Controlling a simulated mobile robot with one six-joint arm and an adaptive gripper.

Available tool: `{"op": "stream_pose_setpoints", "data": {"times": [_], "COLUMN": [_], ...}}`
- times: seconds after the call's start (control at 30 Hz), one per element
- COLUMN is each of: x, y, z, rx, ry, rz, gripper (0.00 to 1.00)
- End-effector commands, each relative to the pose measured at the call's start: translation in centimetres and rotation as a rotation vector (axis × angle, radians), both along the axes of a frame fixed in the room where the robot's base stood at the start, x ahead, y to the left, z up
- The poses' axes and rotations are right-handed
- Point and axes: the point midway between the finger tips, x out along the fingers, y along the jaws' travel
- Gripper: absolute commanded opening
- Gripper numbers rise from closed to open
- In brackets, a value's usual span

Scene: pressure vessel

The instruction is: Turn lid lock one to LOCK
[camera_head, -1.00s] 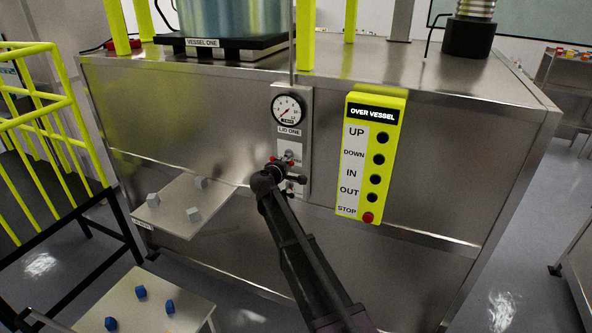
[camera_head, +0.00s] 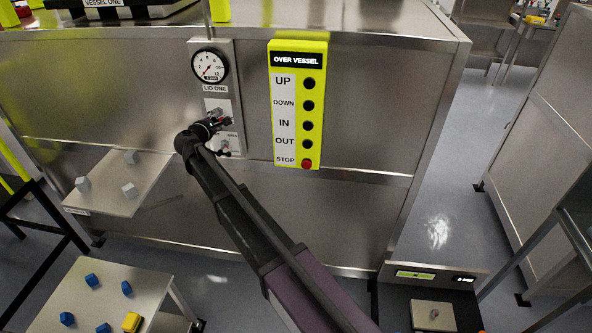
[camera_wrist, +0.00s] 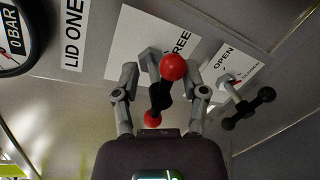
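The lid one panel (camera_head: 228,90) is a grey plate on the vessel stand, with a gauge at its top. The lid lock handle (camera_wrist: 172,68) is a dark bar with red ball ends, beside a white label (camera_wrist: 120,45) whose visible letters read "REE". My gripper (camera_wrist: 161,75) is at this handle, its two fingers spread on either side with gaps showing, so it looks open. In the head view my gripper (camera_head: 212,126) covers much of the handle. The rest of the label is hidden behind the handle and fingers.
A second handle (camera_wrist: 248,110) with black ends sits close to the right, by an "OPEN" label (camera_wrist: 224,58). The yellow button box (camera_head: 297,150) stands right of the panel. A low shelf (camera_head: 110,197) with grey cubes is at left.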

Motion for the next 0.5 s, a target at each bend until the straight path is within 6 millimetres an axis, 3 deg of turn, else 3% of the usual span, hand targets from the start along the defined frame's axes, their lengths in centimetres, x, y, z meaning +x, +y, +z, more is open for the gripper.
{"op": "stream_pose_setpoints", "data": {"times": [0.5], "x": [0.07], "y": [0.65], "z": [0.64], "rx": [-0.383], "ry": [0.029], "rz": [0.000], "gripper": [0.54]}}
